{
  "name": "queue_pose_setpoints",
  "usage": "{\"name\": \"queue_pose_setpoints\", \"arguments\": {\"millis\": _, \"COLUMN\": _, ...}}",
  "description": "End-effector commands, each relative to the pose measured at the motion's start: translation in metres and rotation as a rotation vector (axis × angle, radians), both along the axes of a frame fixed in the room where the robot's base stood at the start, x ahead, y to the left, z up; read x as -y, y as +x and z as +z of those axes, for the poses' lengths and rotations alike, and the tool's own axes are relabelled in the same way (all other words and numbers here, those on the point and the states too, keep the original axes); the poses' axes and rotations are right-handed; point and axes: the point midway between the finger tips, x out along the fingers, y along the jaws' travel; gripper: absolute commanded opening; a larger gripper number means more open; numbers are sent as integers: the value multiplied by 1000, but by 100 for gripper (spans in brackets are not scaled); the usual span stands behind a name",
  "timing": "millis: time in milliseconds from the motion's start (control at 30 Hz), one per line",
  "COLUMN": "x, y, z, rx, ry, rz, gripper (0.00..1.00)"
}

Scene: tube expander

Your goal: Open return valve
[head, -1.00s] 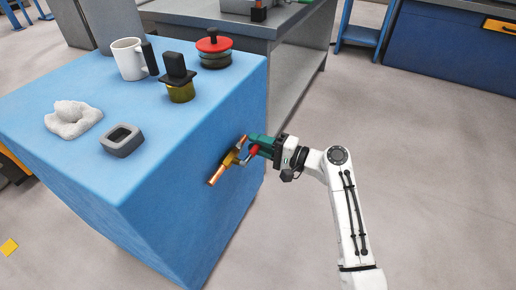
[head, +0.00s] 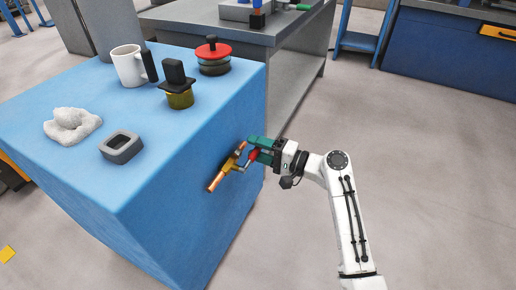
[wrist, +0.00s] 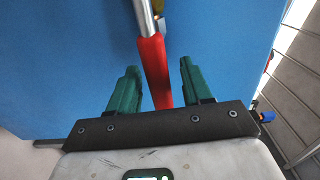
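The return valve (head: 232,164) is a brass-coloured body on a copper pipe (head: 216,181) at the right side face of the blue block. Its red lever handle (head: 252,156) shows beside my gripper (head: 255,146). In the wrist view the red handle (wrist: 154,68) hangs from a metal stem (wrist: 145,18) and runs down between the two green fingers of my gripper (wrist: 158,68). The fingers are apart, with a gap on each side of the handle. The handle's lower end is hidden behind the gripper's dark front plate.
The blue block (head: 60,165) carries a white mug (head: 128,66), a black-and-yellow part (head: 180,98), a red-topped part (head: 213,50), a grey square ring (head: 121,147) and a crumpled white cloth (head: 72,125). A grey workbench (head: 285,30) stands behind. The floor at the right is clear.

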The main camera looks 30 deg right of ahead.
Motion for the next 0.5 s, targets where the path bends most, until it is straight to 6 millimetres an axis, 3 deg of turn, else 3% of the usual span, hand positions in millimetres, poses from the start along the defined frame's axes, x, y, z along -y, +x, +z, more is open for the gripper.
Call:
{"name": "queue_pose_setpoints", "arguments": {"millis": 267, "x": 2, "y": -2, "z": 1, "rx": -1, "ry": 2, "rz": -1, "gripper": 49}}
{"name": "queue_pose_setpoints", "arguments": {"millis": 500, "x": 23, "y": -31, "z": 2, "rx": -3, "ry": 2, "rz": -4, "gripper": 49}}
